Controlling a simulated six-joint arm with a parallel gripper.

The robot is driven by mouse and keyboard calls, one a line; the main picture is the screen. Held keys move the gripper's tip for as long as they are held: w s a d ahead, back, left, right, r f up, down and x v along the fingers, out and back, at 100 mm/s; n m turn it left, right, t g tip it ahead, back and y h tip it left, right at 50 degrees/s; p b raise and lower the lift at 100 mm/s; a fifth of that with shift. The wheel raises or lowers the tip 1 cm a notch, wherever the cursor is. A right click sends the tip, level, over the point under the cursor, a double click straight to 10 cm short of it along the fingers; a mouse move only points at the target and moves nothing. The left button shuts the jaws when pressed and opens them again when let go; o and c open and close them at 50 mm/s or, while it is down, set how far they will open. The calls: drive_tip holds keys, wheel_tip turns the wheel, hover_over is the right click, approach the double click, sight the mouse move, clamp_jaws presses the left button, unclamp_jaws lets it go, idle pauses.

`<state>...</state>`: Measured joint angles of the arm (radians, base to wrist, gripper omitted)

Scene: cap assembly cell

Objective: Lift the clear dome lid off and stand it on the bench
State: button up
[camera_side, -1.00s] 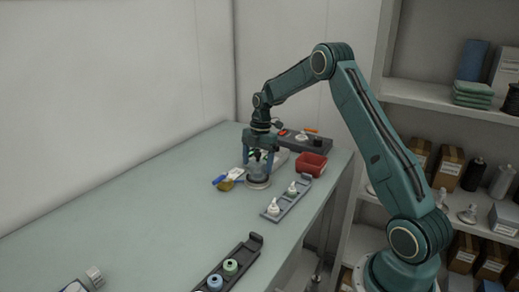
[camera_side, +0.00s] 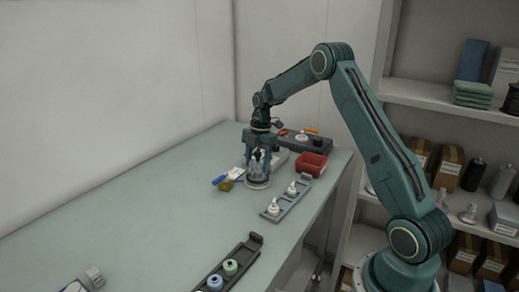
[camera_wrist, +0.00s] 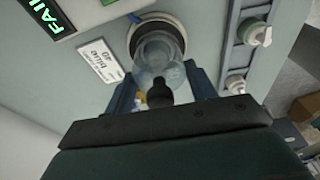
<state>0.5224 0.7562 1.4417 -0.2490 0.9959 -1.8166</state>
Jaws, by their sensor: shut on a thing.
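The clear dome lid (camera_side: 258,178) stands upright at the far end of the bench, on a round base with a pale rim (camera_side: 258,186). In the wrist view the lid (camera_wrist: 162,52) is see-through, with a black knob (camera_wrist: 159,93) towards me, and the base's dark ring (camera_wrist: 134,32) shows behind it. My gripper (camera_side: 261,160) points straight down over the lid. In the wrist view my gripper (camera_wrist: 161,92) has its blue fingers on both sides of the knob and is shut on the lid. The exact contact is hidden. I see no clear gap between lid and base.
A rail with white-topped bottles (camera_side: 282,205) lies close on the right, with a red bin (camera_side: 311,164) behind it. A blue-handled tool (camera_side: 219,180) and a yellowish item (camera_side: 227,185) lie just left. The bench (camera_side: 150,205) is clear in the middle.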

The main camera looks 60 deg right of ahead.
drive_tip(key=shift+r, duration=5.05)
drive_tip(key=shift+a+f, duration=0.1)
drive_tip(key=s+a+f, duration=0.3)
drive_tip(key=a+f, duration=0.2)
drive_tip(key=a, duration=0.4)
drive_tip(key=shift+a, duration=0.35)
drive_tip(key=shift+f, duration=0.75)
drive_tip(key=shift+f, duration=0.2)
drive_tip(key=shift+f, duration=0.65)
